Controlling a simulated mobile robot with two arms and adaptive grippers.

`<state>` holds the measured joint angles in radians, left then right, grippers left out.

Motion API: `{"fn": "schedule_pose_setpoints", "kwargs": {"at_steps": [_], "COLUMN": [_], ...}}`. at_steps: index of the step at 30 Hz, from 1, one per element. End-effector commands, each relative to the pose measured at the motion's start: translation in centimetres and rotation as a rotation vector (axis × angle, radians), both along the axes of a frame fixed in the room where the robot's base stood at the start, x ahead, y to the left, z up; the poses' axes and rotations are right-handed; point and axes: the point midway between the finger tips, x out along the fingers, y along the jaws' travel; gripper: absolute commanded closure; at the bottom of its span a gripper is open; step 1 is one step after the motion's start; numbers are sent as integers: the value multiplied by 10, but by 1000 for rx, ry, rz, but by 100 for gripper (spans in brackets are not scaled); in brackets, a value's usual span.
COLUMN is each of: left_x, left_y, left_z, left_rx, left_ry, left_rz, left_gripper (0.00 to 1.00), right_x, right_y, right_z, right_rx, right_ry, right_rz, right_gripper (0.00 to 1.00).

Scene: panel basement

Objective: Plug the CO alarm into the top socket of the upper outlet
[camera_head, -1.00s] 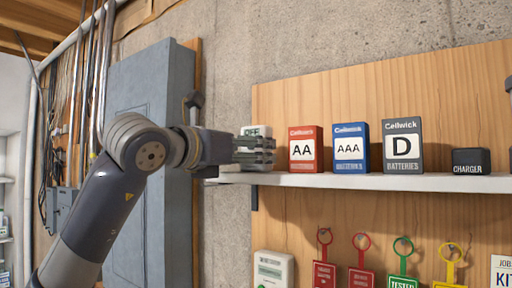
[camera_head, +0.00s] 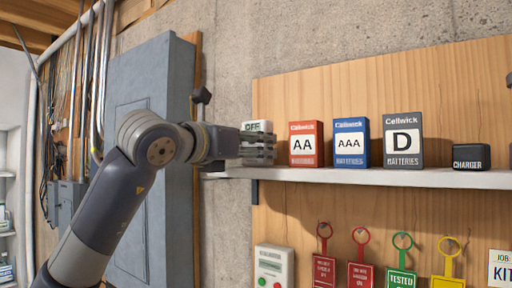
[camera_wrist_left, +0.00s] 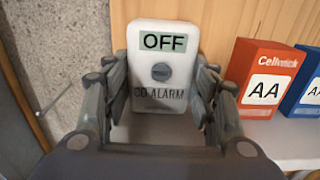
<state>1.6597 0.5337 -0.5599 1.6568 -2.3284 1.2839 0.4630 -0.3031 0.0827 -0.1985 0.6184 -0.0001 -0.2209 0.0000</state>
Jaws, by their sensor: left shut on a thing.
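The CO alarm (camera_wrist_left: 162,90) is a white box with a green "OFF" display and a dark round knob. In the left wrist view it stands between the fingers of my left gripper (camera_wrist_left: 160,108), which is shut on its sides. In the head view my left gripper (camera_head: 262,148) is at the left end of the shelf. Only the top of the alarm (camera_head: 257,126) with its display shows above the fingers there. I cannot tell whether the alarm still touches the shelf. No outlet shows in either view. My right gripper is not in view.
The white shelf (camera_head: 350,177) carries a red AA box (camera_head: 306,145), a blue AAA box (camera_head: 351,143), a grey D box (camera_head: 402,140) and a black charger (camera_head: 471,157). Coloured tags and a white device (camera_head: 274,267) hang below. A grey panel (camera_head: 150,110) stands left.

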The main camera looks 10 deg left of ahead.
Motion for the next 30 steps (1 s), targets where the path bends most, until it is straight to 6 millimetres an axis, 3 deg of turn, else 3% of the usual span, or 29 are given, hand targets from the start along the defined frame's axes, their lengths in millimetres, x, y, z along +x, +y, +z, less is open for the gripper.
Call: {"fn": "schedule_pose_setpoints", "kwargs": {"at_steps": [11, 24, 30], "left_x": [0, 0, 0], "left_y": [0, 0, 0], "left_z": [3, 29, 31], "left_rx": [-1, -1, 0], "left_ry": [-2, -2, -1], "left_rz": [0, 0, 0], "left_gripper": [76, 76, 76], "right_x": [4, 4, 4], "right_y": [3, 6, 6], "right_z": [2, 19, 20], "right_rx": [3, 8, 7], "right_ry": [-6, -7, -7], "right_rz": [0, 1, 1], "right_gripper": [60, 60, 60]}}
